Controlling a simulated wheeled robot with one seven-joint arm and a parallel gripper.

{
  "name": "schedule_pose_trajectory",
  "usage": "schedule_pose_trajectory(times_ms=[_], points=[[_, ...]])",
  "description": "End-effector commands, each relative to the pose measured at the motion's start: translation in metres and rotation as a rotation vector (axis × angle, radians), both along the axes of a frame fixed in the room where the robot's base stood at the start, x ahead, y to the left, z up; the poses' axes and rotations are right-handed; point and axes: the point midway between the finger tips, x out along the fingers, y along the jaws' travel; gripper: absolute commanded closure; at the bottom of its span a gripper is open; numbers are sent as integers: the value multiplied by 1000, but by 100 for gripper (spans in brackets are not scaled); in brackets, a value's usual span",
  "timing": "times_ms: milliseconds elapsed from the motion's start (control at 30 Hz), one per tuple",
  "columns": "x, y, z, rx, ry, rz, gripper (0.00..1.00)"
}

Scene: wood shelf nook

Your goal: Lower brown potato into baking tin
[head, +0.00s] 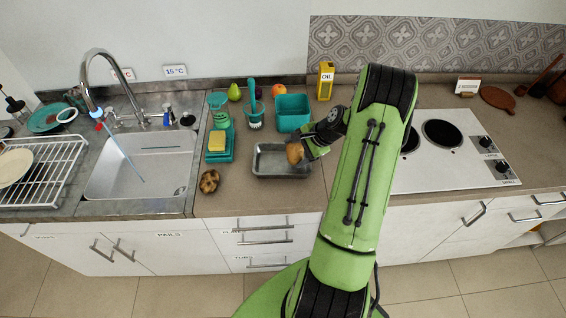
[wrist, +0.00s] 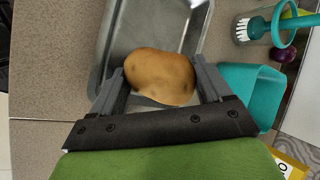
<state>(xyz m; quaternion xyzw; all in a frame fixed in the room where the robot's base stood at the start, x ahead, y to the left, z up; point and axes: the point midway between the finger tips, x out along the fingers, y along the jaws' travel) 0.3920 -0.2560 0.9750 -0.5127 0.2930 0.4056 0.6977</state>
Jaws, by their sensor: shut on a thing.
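The brown potato (wrist: 160,77) is held between the two fingers of my gripper (wrist: 162,82) in the wrist view. In the head view the potato (head: 295,153) shows at the tip of my gripper (head: 304,152), at the right end of the baking tin. The baking tin (head: 266,172) is a grey metal rectangle on the counter, and its inside looks empty. In the wrist view the tin (wrist: 130,38) lies beneath the potato. I cannot tell whether the potato touches the tin's floor or hangs above it.
A teal square container (head: 292,113) stands behind the tin, near a teal brush in a holder (head: 254,118). A teal scale with a yellow sponge-like block (head: 217,142) is left. A brown lumpy thing (head: 209,181) lies at the front left. The hob (head: 455,150) is right.

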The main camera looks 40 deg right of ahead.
Motion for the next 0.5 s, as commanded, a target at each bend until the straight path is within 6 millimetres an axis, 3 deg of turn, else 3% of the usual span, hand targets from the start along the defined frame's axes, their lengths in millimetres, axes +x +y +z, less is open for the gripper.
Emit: schedule_pose_trajectory(times_ms=[500], points=[[0, 0, -8, 0, 0, 0, 55]])
